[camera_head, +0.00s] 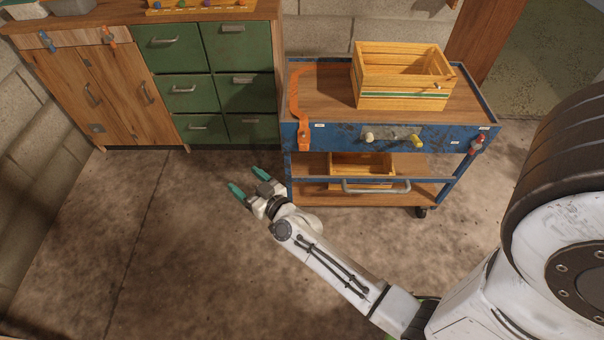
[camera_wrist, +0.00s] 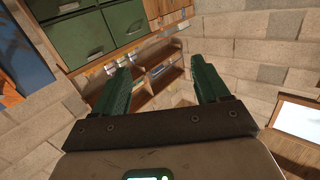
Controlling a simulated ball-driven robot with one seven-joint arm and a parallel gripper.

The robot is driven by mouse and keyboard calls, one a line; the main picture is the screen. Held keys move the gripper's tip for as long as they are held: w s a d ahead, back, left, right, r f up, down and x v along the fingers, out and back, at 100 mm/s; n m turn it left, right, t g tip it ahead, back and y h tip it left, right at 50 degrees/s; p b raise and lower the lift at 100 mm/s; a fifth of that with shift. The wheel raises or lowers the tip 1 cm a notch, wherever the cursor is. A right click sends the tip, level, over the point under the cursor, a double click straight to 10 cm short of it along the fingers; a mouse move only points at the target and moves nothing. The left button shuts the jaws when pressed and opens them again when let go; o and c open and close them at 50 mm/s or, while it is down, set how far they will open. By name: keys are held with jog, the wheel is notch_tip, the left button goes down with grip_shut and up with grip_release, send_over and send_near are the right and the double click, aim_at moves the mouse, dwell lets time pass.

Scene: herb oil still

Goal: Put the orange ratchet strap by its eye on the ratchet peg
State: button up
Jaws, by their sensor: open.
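The orange ratchet strap (camera_head: 297,95) lies along the left side of the blue cart's wooden top, and its wider orange end (camera_head: 304,134) hangs over the front panel. I cannot make out its eye. On the same panel are a pale knob-like peg (camera_head: 369,137) and a yellow one (camera_head: 414,140); I cannot tell which, if either, is the ratchet peg. My gripper (camera_head: 250,181) is open and empty, above the floor left of the cart and apart from the strap. Its green fingers show spread in the wrist view (camera_wrist: 164,82), with nothing between them.
A wooden crate (camera_head: 400,92) stands on the cart top (camera_head: 330,86), and another crate (camera_head: 362,162) is on a lower shelf. A red clamp-like thing (camera_head: 477,144) is at the cart's right corner. Green drawers (camera_head: 185,84) stand left of the cart. The floor (camera_head: 165,255) in front is clear.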

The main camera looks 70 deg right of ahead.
jog(key=s+d+f+m+g+h, duration=0.3)
jog(key=s+d+m+h, duration=0.15)
jog(key=d+h, duration=0.3)
jog(key=m+g+h+b, duration=0.1)
jog(key=m+g+h, duration=0.2)
jog(key=m+g, duration=0.25)
send_near(304, 138)
jog(key=shift+n+g, duration=0.45)
jog(key=shift+n, duration=0.05)
jog(key=b+x, duration=0.1)
jog(key=x, duration=0.1)
jog(key=b+x, duration=0.1)
jog(key=x, duration=0.2)
jog(key=b+x, duration=0.1)
jog(key=x, duration=0.1)
jog(key=shift+w+d+f, duration=0.25)
jog(key=shift+w+f, duration=0.05)
jog(key=shift+w, duration=0.1)
jog(key=c, duration=1.1)
jog(key=shift+r, duration=0.1)
jog(key=shift+c, duration=0.2)
jog(key=shift+r+p, duration=0.3)
jog(key=shift+p, duration=0.3)
jog(key=shift+r+p+v, duration=0.25)
jog(key=shift+p+v, duration=1)
jog(key=shift+v, duration=0.2)
